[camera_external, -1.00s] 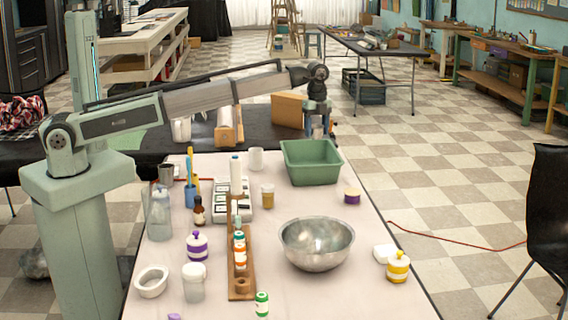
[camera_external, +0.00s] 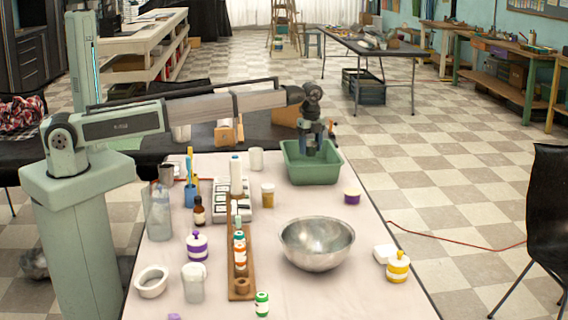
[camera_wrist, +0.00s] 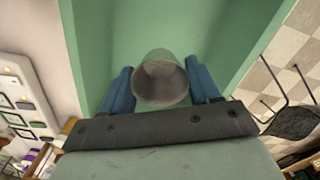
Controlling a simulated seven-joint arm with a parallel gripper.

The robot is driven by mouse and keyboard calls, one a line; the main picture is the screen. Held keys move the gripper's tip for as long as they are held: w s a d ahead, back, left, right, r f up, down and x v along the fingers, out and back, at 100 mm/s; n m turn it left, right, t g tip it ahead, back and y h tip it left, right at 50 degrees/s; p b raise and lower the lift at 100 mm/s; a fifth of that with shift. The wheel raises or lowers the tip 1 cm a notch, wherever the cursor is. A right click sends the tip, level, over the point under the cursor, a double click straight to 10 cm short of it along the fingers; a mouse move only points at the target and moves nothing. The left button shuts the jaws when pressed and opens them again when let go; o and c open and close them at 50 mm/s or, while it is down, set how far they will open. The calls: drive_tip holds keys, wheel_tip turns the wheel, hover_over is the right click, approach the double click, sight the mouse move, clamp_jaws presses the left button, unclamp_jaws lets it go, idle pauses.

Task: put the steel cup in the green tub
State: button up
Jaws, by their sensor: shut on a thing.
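My gripper (camera_external: 313,152) is lowered into the green tub (camera_external: 296,170), at the back right of the table. In the wrist view its blue fingers (camera_wrist: 161,72) are shut on the steel cup (camera_wrist: 160,82), a round grey cup with its open mouth showing. The cup is between the fingers, with the green tub (camera_wrist: 108,30) floor and walls around it. I cannot tell whether the cup touches the tub floor. In the external view the fingers and the tub's wall hide most of the cup.
A metal bowl (camera_external: 317,245) stands in front of the tub. Table is clear between tub and bowl.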

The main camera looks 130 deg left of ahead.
drive_tip(key=shift+f, duration=3.25)
drive_tip(key=o, duration=1)
drive_tip(key=shift+f, duration=0.1)
drive_tip(key=shift+o, duration=0.2)
wheel_tip(320, 180, up, 12)
drive_tip(key=shift+r, duration=0.15)
